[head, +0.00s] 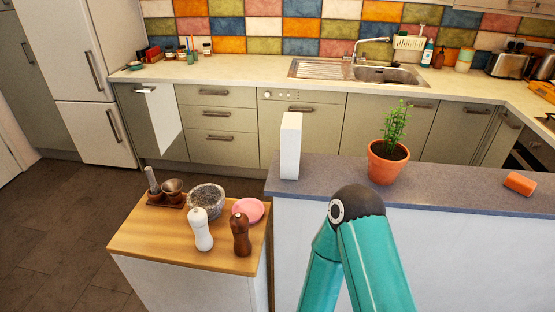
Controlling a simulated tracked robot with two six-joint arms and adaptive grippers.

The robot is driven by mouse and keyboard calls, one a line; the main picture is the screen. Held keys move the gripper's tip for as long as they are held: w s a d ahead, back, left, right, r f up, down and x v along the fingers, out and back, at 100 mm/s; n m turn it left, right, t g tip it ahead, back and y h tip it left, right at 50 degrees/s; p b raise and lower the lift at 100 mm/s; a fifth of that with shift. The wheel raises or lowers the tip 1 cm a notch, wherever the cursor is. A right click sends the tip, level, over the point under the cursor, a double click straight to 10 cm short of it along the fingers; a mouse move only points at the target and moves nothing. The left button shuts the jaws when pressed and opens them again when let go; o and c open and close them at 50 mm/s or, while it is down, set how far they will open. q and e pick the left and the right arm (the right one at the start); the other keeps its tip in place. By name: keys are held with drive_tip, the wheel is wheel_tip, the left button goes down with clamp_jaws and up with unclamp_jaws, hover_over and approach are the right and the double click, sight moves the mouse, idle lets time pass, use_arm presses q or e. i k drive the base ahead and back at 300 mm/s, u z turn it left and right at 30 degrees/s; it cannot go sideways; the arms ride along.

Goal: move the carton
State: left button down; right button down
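A plain white upright box, which looks like the carton (290,147), stands at the left end of the grey countertop (460,190) in the head view. Its front and one narrow side show, and no gripper is near it. A bent teal arm of mine rises from the bottom, right of the carton and in front of the counter. Neither of my grippers shows in this view.
A wooden-topped stand (150,238) holds a mortar (207,198), two mills and a pink bowl.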

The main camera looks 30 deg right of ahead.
sight(291, 126)
drive_tip(key=z, duration=0.15)
drive_tip(key=k, duration=1.15)
drive_tip(key=z, duration=0.5)
drive_tip(key=i, duration=1)
drive_tip(key=u, duration=0.05)
